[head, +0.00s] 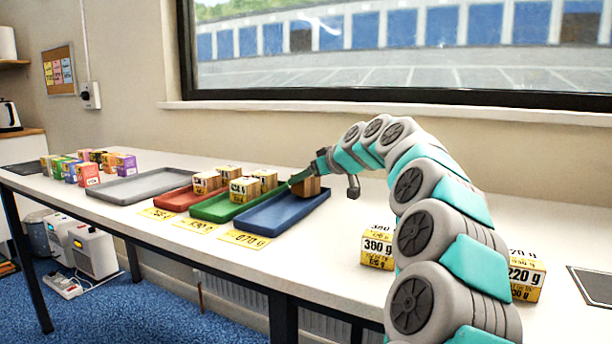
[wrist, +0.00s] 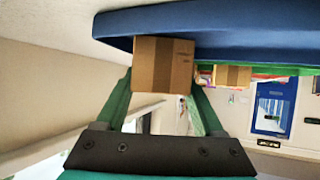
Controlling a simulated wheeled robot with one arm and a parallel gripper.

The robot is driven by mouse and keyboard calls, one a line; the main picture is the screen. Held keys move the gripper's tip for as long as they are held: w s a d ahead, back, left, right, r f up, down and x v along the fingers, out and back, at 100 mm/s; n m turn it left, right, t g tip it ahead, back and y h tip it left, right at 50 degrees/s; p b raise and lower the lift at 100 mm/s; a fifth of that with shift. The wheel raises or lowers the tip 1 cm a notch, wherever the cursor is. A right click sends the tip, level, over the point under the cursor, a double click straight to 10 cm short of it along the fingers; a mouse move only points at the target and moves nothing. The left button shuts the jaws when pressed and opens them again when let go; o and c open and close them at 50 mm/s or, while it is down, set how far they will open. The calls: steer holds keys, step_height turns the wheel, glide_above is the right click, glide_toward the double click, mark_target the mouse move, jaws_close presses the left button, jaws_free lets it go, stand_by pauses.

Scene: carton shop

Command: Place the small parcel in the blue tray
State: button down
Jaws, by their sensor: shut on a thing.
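The small parcel is a brown carton (head: 311,187) at the far end of the blue tray (head: 275,218). My gripper (head: 303,182) is shut on it. In the wrist view the plain brown parcel (wrist: 163,64) sits between the two green fingers of my gripper (wrist: 163,80), and the blue tray (wrist: 240,30) spans the top of the picture, touching or just overlapping the parcel's edge. I cannot tell whether the parcel rests on the tray floor or hangs slightly above it. No other parcel shows in the blue tray.
A green tray (head: 212,211) and a red tray (head: 172,200) hold several cartons left of the blue tray. An empty grey tray (head: 125,188) and coloured boxes (head: 88,174) lie farther left. Labelled cartons (head: 377,248) (head: 524,274) stand near my arm. The window wall is behind.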

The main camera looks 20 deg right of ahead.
steer(key=shift+f+b, duration=0.55)
stand_by(0.4)
jaws_free()
